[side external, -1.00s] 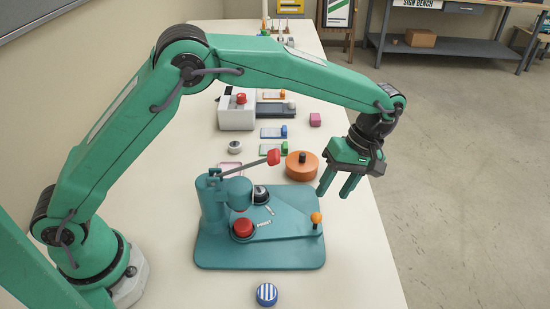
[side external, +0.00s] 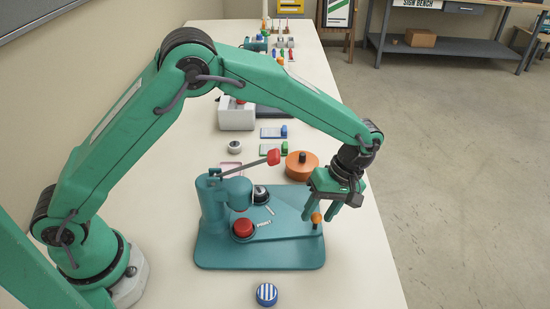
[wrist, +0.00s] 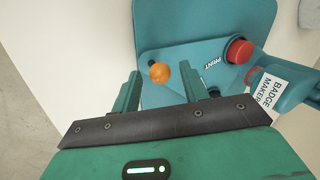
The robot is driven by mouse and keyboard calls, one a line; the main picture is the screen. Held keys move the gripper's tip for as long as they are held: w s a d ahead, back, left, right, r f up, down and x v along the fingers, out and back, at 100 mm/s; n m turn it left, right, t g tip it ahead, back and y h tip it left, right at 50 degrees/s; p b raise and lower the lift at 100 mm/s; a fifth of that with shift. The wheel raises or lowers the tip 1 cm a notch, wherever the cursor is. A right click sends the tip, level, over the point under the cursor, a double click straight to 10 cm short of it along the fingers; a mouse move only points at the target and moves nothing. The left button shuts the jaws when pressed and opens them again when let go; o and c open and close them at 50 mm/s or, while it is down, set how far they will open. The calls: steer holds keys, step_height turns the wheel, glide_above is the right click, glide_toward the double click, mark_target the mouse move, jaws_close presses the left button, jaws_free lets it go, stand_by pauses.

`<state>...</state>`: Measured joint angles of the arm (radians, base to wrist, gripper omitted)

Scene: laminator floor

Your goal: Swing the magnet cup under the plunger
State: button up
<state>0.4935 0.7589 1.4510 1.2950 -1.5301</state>
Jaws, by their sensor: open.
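The teal badge press (side external: 225,251) stands on the table. Its plunger (side external: 238,193) hangs over the swing plate (side external: 285,228), with a red-topped cup (side external: 243,228) below it, beside the label PRINT. A dark cup with a pale top (side external: 260,192) sits behind, partly hidden by the plunger; its label is too small to read. An orange ball knob (side external: 316,218) stands at the plate's right end and shows in the wrist view (wrist: 159,72). My gripper (side external: 320,213) is open at the knob, which appears between the fingertips (wrist: 160,76) without visible contact.
A lever with a red grip (side external: 273,157) slants up from the press. An orange round container (side external: 301,165) stands close behind my gripper. A blue-striped disc (side external: 266,294) lies in front. The table's right edge is near; the front right is clear.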

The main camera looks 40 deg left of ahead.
jaws_close()
steer(key=shift+w, duration=0.1)
steer(key=shift+w+a+n, duration=0.8)
steer(key=shift+w+n, duration=0.1)
steer(key=shift+n, duration=0.5)
jaws_free()
